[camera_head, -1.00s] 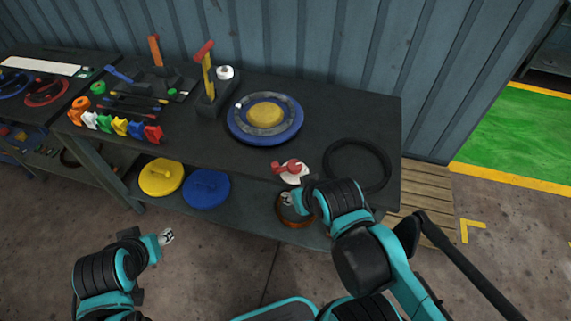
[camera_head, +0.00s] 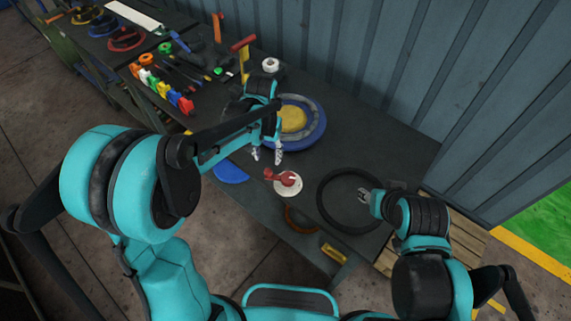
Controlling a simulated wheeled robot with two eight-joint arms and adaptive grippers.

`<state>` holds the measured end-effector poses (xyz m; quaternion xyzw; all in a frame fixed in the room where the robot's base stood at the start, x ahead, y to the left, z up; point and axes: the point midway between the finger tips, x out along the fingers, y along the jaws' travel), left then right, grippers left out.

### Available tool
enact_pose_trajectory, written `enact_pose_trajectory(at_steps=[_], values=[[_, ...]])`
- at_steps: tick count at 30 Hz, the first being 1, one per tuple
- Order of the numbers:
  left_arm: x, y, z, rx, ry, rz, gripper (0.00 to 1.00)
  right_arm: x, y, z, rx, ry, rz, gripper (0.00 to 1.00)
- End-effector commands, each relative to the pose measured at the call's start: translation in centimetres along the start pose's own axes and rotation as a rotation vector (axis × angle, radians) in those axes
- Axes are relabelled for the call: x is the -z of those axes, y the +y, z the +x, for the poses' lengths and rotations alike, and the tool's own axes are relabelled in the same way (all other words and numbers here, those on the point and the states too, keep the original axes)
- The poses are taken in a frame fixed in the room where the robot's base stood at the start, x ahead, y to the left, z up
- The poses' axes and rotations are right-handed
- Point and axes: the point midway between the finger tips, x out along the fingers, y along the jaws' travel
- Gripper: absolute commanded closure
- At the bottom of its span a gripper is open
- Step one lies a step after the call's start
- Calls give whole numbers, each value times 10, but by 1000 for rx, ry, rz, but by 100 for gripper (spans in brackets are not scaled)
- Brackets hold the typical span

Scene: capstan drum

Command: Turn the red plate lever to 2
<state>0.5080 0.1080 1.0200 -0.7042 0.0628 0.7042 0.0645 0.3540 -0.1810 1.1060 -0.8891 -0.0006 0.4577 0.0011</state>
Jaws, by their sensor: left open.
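The red lever (camera_head: 284,177) sits on a round white plate (camera_head: 289,189) near the table's front edge. Its number marks are too small to read. My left gripper (camera_head: 266,156) is open and points down just behind and left of the lever, apart from it, in front of the blue and yellow disc. My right gripper (camera_head: 366,198) is over the black ring to the right of the plate; its fingers are too small to tell open from shut.
A black ring (camera_head: 324,211) lies right of the plate. A blue disc with a yellow centre (camera_head: 293,119) is behind my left gripper. Upright levers (camera_head: 243,62) and several coloured pieces (camera_head: 165,90) stand at the left. The table's back right is clear.

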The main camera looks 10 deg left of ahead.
Motion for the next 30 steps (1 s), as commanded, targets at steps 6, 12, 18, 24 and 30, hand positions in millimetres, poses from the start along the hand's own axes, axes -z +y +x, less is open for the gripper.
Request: enact_pose_trajectory(at_steps=[6,12,18,24,30], values=[[1,0,30,0,-3,1,56,-6,0,8,0,0,0,59],[0,0,62,0,-2,0,56,-11,0,15,0,0,0,59],[0,0,77,0,-1,0,56,-13,0,18,0,0,0,59],[0,0,77,0,-1,0,56,-12,0,17,0,0,0,59],[0,0,77,0,-1,0,90,-12,0,17,0,0,0,59]])
